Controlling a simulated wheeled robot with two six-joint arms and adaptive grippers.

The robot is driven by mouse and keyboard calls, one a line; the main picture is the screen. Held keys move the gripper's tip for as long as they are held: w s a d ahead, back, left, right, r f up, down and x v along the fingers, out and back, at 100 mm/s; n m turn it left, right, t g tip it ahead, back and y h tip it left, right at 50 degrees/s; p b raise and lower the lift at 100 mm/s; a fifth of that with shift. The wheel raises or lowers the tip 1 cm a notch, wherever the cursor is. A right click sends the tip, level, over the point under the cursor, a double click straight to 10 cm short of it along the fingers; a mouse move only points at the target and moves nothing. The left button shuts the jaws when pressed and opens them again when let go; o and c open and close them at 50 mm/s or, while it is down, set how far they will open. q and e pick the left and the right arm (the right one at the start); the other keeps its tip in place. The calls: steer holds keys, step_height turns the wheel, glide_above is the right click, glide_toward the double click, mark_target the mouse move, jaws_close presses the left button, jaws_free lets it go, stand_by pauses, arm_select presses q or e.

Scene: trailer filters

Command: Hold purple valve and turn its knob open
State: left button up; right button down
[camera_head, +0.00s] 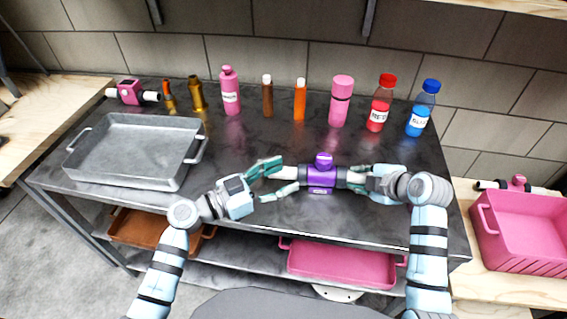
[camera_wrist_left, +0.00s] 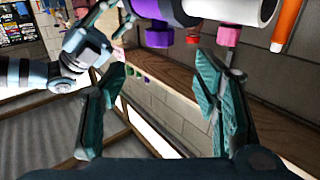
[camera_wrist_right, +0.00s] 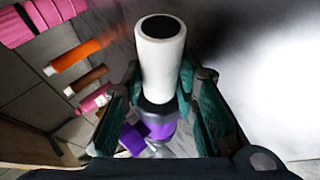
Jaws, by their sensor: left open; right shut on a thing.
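The purple valve (camera_head: 322,178) lies sideways above the front middle of the dark table, with its purple knob (camera_head: 324,158) on top and white pipe ends on both sides. My right gripper (camera_head: 352,178) is shut on the valve's right end. In the right wrist view the valve's white pipe (camera_wrist_right: 160,65) stands between the fingers. My left gripper (camera_head: 277,178) is open and empty, just left of the valve's left end. In the left wrist view the valve (camera_wrist_left: 165,12) shows at the top, beyond the open fingers (camera_wrist_left: 165,85).
A grey metal tray (camera_head: 130,180) sits on the table's left. Several bottles, including a red one (camera_head: 381,105) and a blue one (camera_head: 422,110), line the back with a pink valve (camera_head: 131,92). A pink crate (camera_head: 520,235) stands at right. Pink (camera_head: 340,267) and brown trays sit below.

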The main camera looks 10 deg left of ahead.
steer(key=c, duration=1.2)
jaws_free()
